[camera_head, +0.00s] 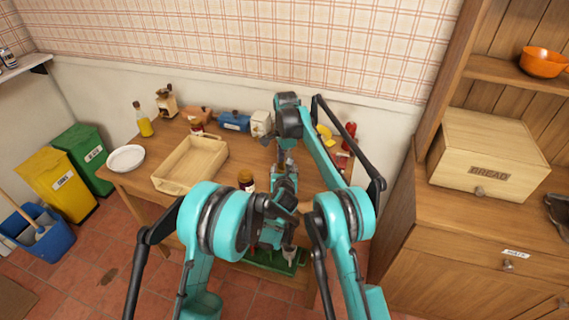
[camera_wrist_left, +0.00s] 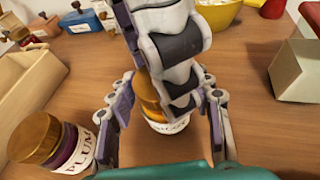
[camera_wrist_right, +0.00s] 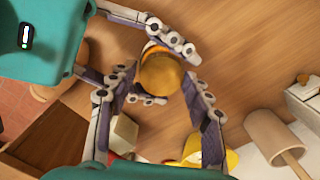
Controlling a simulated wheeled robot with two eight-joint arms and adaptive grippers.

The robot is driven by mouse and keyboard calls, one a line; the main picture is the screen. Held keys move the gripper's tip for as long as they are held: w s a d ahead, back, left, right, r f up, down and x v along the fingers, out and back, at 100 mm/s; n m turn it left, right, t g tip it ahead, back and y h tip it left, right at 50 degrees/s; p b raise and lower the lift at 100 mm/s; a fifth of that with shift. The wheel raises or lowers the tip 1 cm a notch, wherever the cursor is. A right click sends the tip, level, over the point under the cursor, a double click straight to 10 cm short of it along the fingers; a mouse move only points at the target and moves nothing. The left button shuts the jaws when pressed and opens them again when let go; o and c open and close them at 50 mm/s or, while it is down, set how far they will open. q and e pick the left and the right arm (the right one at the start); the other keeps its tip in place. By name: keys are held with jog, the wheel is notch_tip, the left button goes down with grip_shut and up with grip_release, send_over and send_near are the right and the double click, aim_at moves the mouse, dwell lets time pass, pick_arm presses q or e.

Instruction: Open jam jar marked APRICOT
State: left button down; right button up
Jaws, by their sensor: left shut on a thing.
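The jam jar (camera_wrist_left: 152,112) with orange contents and a gold lid (camera_wrist_right: 161,75) stands on the table; its white label (camera_wrist_left: 172,125) is partly covered and seems to end in "COT". My left gripper (camera_wrist_left: 165,110) is shut on the jar's body from the side. My right gripper (camera_wrist_right: 160,108) is open above the jar, its fingers on either side of the lid with visible gaps. In the head view, my left gripper (camera_head: 278,183) and right gripper (camera_head: 285,162) hide the jar. A dark jar marked PLUM (camera_wrist_left: 58,145) stands to the left; it also shows in the head view (camera_head: 246,181).
A wooden tray (camera_head: 190,163) and white plate (camera_head: 126,158) lie on the left of the table (camera_head: 220,185). Small boxes, including a blue one (camera_head: 235,121), line the back. A yellow bowl (camera_wrist_left: 218,15) and a pale block (camera_wrist_left: 298,70) stand nearby.

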pick_arm(q)
jog(key=shift+f, duration=0.1)
pick_arm(e)
jog(key=shift+o, duration=0.5)
jog(key=shift+r, duration=2.25)
pick_arm(q)
jog(key=c, duration=0.9)
grip_release()
jog(key=o, duration=0.3)
jog(key=shift+w, duration=0.1)
pick_arm(e)
jog(key=shift+w+f, duration=0.1)
jog(key=shift+w, duration=0.05)
